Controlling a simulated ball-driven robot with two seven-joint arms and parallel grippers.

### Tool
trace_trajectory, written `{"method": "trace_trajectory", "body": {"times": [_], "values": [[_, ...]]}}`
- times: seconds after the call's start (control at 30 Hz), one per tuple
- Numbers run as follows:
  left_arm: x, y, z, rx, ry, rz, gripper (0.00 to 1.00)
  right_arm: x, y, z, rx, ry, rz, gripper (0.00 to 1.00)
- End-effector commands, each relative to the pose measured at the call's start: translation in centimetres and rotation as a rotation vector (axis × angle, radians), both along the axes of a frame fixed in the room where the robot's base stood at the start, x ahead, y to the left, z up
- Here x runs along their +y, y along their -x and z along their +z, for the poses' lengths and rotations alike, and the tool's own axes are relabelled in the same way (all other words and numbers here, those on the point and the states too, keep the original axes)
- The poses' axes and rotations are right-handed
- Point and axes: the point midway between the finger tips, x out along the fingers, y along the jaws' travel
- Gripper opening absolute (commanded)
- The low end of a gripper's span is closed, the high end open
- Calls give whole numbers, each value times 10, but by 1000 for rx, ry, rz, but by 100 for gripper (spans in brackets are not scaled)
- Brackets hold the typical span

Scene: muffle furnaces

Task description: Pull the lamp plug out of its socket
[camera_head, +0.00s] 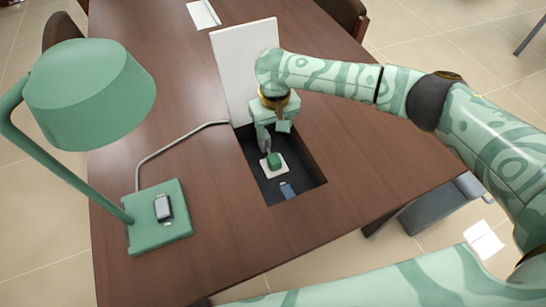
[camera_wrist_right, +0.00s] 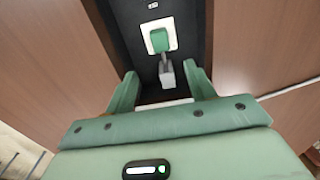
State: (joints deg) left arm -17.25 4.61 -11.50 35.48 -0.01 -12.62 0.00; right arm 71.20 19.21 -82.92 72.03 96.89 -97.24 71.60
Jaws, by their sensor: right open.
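The green lamp plug (camera_head: 274,160) sits on a white square socket plate (camera_head: 265,172) in a dark recessed box in the table. In the right wrist view the plug (camera_wrist_right: 159,40) is ahead of the fingers, with a grey piece (camera_wrist_right: 166,74) reaching from it toward me. My right gripper (camera_head: 271,138) is open above the box. In the wrist view its two fingers (camera_wrist_right: 162,74) stand apart on either side of the grey piece; I cannot tell whether they touch it. The green lamp (camera_head: 95,95) stands at the left. My left gripper is not in view.
The raised white lid (camera_head: 236,70) stands behind the box. A grey cable (camera_head: 170,142) runs from the lamp base (camera_head: 150,236) to the box. A small blue item (camera_head: 287,190) lies at the box's near end. The brown tabletop (camera_head: 230,240) is clear in front.

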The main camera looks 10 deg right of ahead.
Motion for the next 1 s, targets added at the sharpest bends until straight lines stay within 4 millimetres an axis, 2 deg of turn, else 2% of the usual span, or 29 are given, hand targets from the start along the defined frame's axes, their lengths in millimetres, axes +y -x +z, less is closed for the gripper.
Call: {"method": "trace_trajectory", "body": {"times": [0.03, 0.2, 0.4, 0.5, 0.7, 1.0], "values": [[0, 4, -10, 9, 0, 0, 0, 0, 1, -18, 7, -1, 0, 55], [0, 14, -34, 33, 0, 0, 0, 0, 1, -66, 10, 1, 0, 55], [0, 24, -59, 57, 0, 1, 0, 0, 1, -113, 9, 1, 0, 55], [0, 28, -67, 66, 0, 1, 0, 0, 1, -129, 8, 0, 0, 55], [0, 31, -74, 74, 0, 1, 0, 0, 1, -144, 3, 1, 0, 55], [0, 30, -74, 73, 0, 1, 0, 0, 0, -144, 1, 0, -1, 55]]}}
